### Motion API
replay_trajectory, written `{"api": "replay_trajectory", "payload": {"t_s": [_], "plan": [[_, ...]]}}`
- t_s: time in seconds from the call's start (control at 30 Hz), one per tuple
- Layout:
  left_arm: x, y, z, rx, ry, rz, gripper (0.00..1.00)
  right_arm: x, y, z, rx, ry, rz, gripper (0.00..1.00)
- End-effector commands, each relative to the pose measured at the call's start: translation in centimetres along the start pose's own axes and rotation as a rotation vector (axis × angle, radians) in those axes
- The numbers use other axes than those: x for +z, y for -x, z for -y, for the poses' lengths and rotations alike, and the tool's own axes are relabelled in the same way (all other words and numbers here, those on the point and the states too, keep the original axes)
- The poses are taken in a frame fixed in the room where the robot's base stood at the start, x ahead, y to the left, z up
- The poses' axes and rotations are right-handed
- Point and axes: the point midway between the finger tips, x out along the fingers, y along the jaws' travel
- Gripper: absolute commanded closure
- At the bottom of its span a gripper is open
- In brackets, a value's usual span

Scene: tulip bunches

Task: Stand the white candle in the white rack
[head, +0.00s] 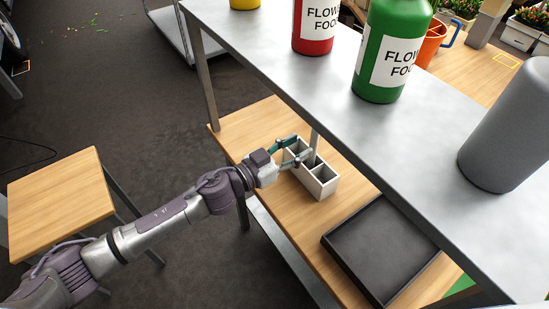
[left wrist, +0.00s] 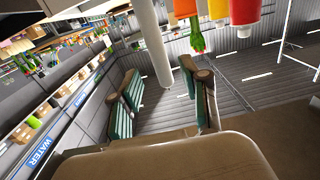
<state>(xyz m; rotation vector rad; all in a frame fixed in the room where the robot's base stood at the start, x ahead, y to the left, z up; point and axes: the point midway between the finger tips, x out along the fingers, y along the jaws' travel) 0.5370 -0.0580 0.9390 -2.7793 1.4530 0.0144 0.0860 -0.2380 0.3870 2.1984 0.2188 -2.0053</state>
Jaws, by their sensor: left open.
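The white rack (head: 324,187), a small box with several square compartments, stands on the wooden lower shelf. A pale upright rod (head: 315,140), which looks like the white candle, rises from the rack's far part. Its upper part is hidden behind the metal top. My left gripper (head: 305,148) reaches in from the left at the rack's far end, its fingers apart near the rod. The left wrist view shows the teal-padded fingers (left wrist: 160,95) spread. A white column (left wrist: 150,45) shows between them there; I cannot tell whether it is the candle. My right gripper is not in view.
The metal top (head: 430,140) overhangs the rack, carrying a red bottle (head: 313,25), a green bottle (head: 390,50) and a grey cylinder (head: 505,125). A black tray (head: 380,248) lies on the wooden shelf (head: 245,125) nearer me. A wooden stool (head: 60,200) stands left.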

Motion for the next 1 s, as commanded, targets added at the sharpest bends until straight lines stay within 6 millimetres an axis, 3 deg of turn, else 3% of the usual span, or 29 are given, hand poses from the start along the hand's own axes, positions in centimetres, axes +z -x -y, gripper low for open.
{"api": "replay_trajectory", "payload": {"t_s": [0.2,0.4,1.0], "plan": [[0.2,4.8,-0.1,0.001,0.001,0.003,0.54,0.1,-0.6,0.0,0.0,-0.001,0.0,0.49],[0.1,7.0,-0.1,0.001,0.001,0.0,0.54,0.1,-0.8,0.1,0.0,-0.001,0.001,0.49],[0.0,7.4,0.0,0.0,0.001,0.0,0.54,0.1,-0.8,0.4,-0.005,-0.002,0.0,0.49]]}}
